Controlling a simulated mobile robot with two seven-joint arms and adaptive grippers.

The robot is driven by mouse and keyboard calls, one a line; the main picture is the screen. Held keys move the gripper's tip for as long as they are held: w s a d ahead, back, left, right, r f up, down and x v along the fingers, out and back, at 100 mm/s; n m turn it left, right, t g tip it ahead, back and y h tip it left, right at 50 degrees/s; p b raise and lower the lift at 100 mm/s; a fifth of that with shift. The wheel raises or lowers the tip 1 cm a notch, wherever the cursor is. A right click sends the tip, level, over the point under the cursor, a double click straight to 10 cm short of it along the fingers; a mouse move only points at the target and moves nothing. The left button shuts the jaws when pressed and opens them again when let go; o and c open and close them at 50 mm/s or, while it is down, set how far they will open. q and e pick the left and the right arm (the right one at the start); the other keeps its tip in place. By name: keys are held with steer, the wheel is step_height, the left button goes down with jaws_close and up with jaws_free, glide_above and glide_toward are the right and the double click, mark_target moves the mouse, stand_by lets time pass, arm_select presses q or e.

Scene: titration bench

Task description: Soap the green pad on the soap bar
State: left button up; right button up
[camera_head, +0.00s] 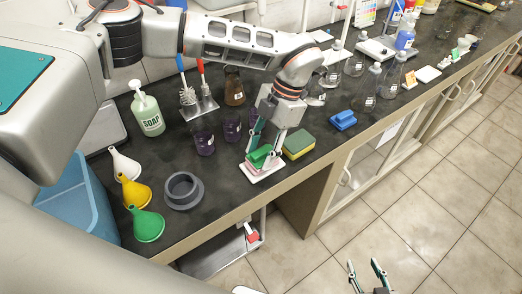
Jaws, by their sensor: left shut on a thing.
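The green pad (259,156) is held in my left gripper (264,146) near the front edge of the bench. The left gripper points down and is shut on the pad. The pad is right over a pinkish soap bar (256,167) on a white dish (268,175). The pad hides much of the bar, and I cannot tell whether they touch. My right gripper (364,264) is low in front of the bench, over the floor. Its fingers are apart and empty.
A yellow-green sponge (298,147) lies just right of the dish, with a blue brush (343,120) beyond. Beakers (203,140) stand behind. A dark ring (182,191), funnels (146,224) and a soap bottle (148,116) are left. Bare bench lies between ring and dish.

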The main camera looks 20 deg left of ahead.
mark_target(255, 155)
arm_select(q)
steer(key=shift+f, duration=0.1)
stand_by(0.3)
steer(key=shift+r+p, duration=1.9)
steer(key=shift+r, duration=0.6)
steer(key=shift+r+p, duration=0.8)
steer(key=shift+r, duration=0.3)
